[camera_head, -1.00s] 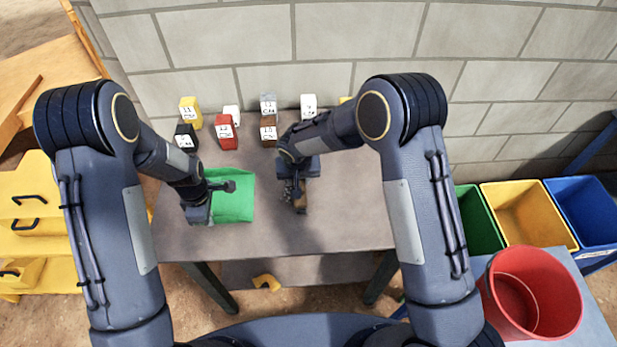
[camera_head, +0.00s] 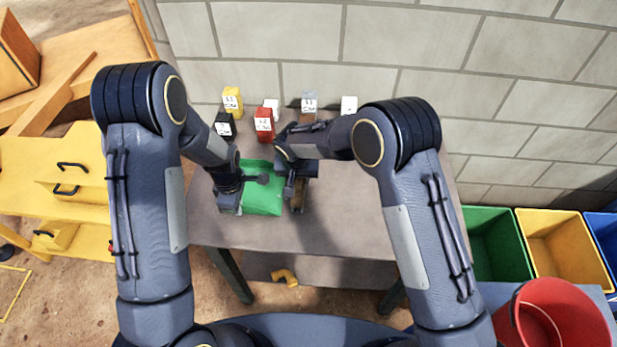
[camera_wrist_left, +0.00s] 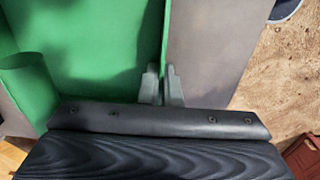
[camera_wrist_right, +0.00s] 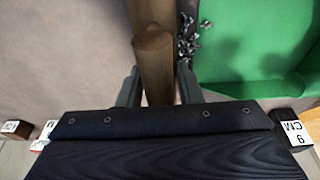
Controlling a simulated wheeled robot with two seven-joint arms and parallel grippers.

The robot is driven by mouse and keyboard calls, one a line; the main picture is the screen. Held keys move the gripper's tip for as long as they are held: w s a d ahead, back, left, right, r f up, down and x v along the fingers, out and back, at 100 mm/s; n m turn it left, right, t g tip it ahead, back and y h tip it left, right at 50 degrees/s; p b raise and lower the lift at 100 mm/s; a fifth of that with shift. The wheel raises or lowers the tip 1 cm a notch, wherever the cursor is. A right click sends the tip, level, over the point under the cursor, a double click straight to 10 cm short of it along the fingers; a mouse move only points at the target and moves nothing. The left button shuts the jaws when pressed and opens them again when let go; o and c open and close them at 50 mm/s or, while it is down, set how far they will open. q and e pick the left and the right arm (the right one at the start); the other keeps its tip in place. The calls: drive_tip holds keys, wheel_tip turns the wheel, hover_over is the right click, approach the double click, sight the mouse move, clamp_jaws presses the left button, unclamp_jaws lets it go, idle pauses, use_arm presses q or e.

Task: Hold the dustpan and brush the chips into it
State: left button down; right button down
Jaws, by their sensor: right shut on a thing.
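The green dustpan (camera_head: 263,201) lies on the table; it also shows in the left wrist view (camera_wrist_left: 95,45) and right wrist view (camera_wrist_right: 240,45). My left gripper (camera_wrist_left: 161,84) is closed with its fingers on either side of the dustpan's thin side wall. My right gripper (camera_wrist_right: 157,88) is shut on the brown brush (camera_wrist_right: 153,60). The brush (camera_head: 298,200) is close beside the dustpan's right edge. Dark grey chips (camera_wrist_right: 187,42) lie in a small cluster between the brush and the dustpan, at the dustpan's edge. In the head view the chips are hidden.
Labelled blocks, including a red one (camera_head: 264,124) and a yellow one (camera_head: 232,99), stand along the table's back by the wall. The table (camera_head: 350,215) is clear right of the brush. A red bucket (camera_head: 560,320) and coloured bins (camera_head: 495,240) stand at right.

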drive_tip(key=shift+s+a+f, duration=0.2)
drive_tip(key=shift+a, duration=0.3)
drive_tip(key=shift+a, duration=0.15)
drive_tip(key=shift+a+r, duration=0.1)
drive_tip(key=shift+a, duration=1.25)
use_arm(q)
drive_tip(key=shift+d, duration=0.3)
use_arm(e)
drive_tip(key=shift+s+a+r, duration=0.1)
drive_tip(key=shift+a+r, duration=0.05)
drive_tip(key=shift+a, duration=1.55)
drive_tip(key=shift+r, duration=0.1)
use_arm(q)
drive_tip(key=shift+w+a+f, duration=0.1)
drive_tip(key=shift+a, duration=0.1)
use_arm(e)
drive_tip(key=shift+w+d+r, duration=0.2)
drive_tip(key=shift+d+r, duration=0.1)
drive_tip(key=shift+r, duration=0.3)
use_arm(q)
drive_tip(key=shift+a, duration=0.15)
use_arm(e)
drive_tip(key=d+r, duration=0.2)
drive_tip(key=r, duration=0.1)
drive_tip(key=d+r, duration=0.1)
drive_tip(key=shift+w+r, duration=0.1)
drive_tip(key=shift+r, duration=0.3)
